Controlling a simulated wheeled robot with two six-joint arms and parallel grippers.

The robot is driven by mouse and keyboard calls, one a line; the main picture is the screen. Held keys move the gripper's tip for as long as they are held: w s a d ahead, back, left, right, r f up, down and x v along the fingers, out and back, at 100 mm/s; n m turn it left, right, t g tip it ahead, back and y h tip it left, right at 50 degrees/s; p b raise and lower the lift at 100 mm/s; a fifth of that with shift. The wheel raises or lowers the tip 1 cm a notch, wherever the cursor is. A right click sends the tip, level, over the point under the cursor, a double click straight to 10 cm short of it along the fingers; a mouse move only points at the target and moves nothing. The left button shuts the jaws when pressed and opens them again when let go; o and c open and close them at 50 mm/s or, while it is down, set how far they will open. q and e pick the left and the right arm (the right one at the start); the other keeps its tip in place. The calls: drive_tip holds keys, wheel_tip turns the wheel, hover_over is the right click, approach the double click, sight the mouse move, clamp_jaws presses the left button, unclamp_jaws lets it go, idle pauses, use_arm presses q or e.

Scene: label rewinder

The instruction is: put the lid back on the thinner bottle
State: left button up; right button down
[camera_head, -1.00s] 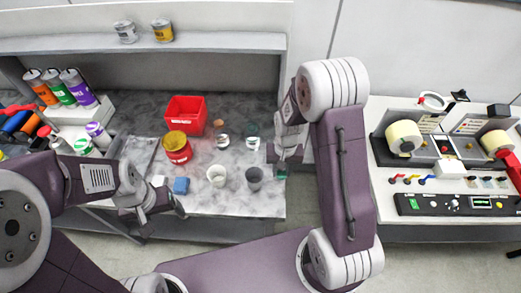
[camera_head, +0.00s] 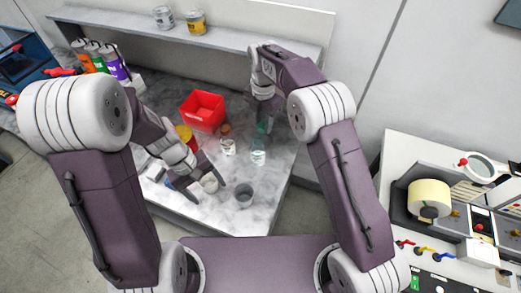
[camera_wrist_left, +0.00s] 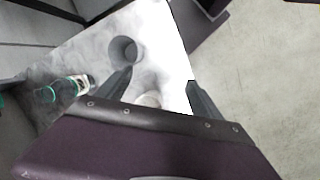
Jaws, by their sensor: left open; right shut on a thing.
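The thinner bottle (camera_head: 258,157), clear with a pale label, stands open-topped on the marble bench. It lies toward the left in the left wrist view (camera_wrist_left: 68,88), with a teal ring at its neck end. My right gripper (camera_head: 264,120) is shut on a small teal lid (camera_head: 264,127), just behind and above the bottle and apart from it. A green edge shows at the far left of the wrist view. My left gripper (camera_head: 203,188) is open, its fingers over a white cup (camera_head: 209,184). That cup is partly hidden in the wrist view (camera_wrist_left: 151,100).
A grey cup (camera_head: 244,194) stands right of the white cup. Another bottle (camera_head: 228,147) stands left of the thinner bottle. A red bin (camera_head: 203,112) and a red-yellow can (camera_head: 185,136) are further left. The label rewinder (camera_head: 430,198) is at the right.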

use_arm(q)
drive_tip(key=w+d+f+n+h, duration=0.2)
drive_tip(key=w+d+n+h, duration=0.1)
drive_tip(key=n, duration=0.2)
use_arm(e)
drive_tip(key=shift+w+a+r+n, duration=0.15)
drive_tip(key=shift+a+r+n, duration=0.05)
drive_tip(key=shift+a+n, duration=0.25)
drive_tip(key=shift+w+a+r+n, duration=0.15)
drive_tip(key=shift+a+n, duration=0.2)
drive_tip(key=shift+n, duration=0.2)
use_arm(q)
drive_tip(key=n+t+h, duration=0.6)
drive_tip(key=n+h, duration=0.1)
drive_tip(key=n, duration=0.4)
approach(257, 153)
wheel_tip(257, 153, down, 3)
drive_tip(key=w+a, duration=0.2)
drive_tip(key=shift+d+r, duration=0.1)
drive_tip(key=shift+d, duration=0.15)
use_arm(e)
drive_tip(key=shift+s+a+r+n, duration=0.1)
drive_tip(key=shift+r+n, duration=0.05)
drive_tip(key=shift+n, duration=0.15)
use_arm(q)
drive_tip(key=shift+s, duration=0.1)
drive_tip(key=x, duration=1.2)
drive_tip(key=shift+f, duration=0.25)
drive_tip(key=shift+y, duration=0.3)
